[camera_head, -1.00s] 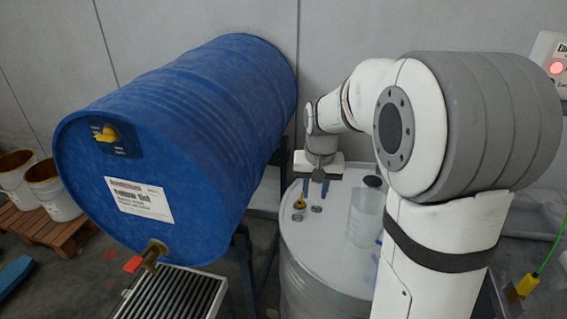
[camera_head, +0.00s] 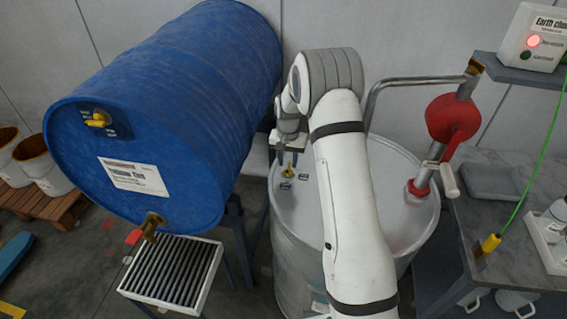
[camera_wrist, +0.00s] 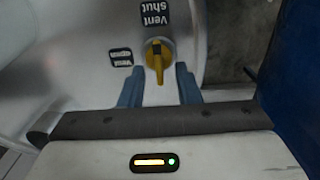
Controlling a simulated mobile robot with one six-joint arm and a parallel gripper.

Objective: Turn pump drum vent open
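The pump drum (camera_head: 400,185) is a pale metal drum standing upright. Its vent is a yellow knob (camera_wrist: 158,58) on the top, also seen small in the head view (camera_head: 289,171). In the wrist view a "Vent shut" label (camera_wrist: 154,14) lies beyond the knob and a "Vent open" label (camera_wrist: 120,57) to its left, both upside down. The knob's bar runs roughly up and down in the picture, in line with the shut label. My gripper (camera_wrist: 159,76) is open, its blue fingers on either side of the knob's near end, with gaps both sides.
A big blue drum (camera_head: 165,100) with its own yellow knob (camera_head: 98,119) lies left of the pump drum. A red hand pump (camera_head: 450,118) rises from the pump drum's right side. A grated tray (camera_head: 172,272) stands front left. A bench (camera_head: 500,220) is at right.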

